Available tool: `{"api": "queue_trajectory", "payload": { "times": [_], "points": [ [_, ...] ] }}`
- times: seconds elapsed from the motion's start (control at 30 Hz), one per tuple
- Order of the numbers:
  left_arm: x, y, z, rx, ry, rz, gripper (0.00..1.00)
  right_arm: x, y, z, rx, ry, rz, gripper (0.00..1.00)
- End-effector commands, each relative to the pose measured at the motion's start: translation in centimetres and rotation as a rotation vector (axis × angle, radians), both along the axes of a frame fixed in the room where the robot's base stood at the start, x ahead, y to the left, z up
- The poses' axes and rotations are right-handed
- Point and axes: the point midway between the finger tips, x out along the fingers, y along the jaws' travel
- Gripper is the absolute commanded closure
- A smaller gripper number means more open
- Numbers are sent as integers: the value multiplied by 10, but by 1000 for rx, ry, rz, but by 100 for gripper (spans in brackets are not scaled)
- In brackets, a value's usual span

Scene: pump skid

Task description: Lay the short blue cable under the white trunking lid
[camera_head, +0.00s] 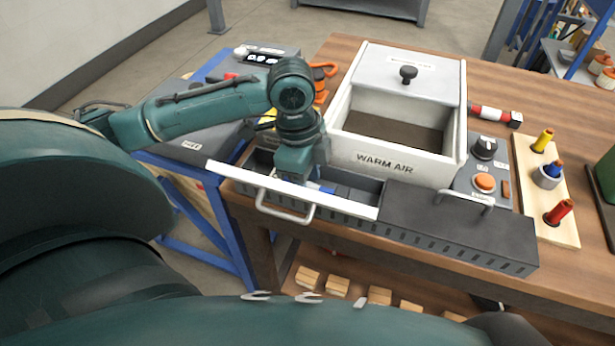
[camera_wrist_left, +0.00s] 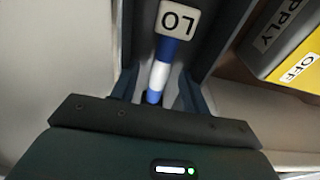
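The white trunking lid (camera_head: 345,206) shows as a narrow strip along the front edge of the trunking (camera_head: 330,213), with its handle (camera_head: 287,214) hanging out in front. The channel behind it is uncovered. My left gripper (camera_head: 294,178) reaches down into this channel; its fingertips are hidden in the head view. A bit of blue (camera_head: 322,188) shows beside it. Gaps show on both sides. My right gripper is out of view.
A grey lid (camera_head: 440,218) with a handle covers the trunking's right part. The white "WARM AIR" box (camera_head: 384,163) stands close behind. A knob and orange button panel (camera_head: 484,172) and a peg board (camera_head: 548,190) are to the right.

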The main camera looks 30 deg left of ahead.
Motion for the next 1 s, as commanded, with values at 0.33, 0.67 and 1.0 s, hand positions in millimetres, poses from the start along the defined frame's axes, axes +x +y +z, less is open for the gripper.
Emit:
{"api": "queue_trajectory", "payload": {
  "times": [0.33, 0.67, 1.0],
  "points": [
    [-1, 0, 0, 1, 2, 0, 48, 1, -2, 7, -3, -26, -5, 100],
    [-1, 9, 77, 1, -4, -1, 48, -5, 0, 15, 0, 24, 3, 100],
    [-3, 15, 127, 0, -1, 0, 48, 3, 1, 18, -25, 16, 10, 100]
  ]
}}
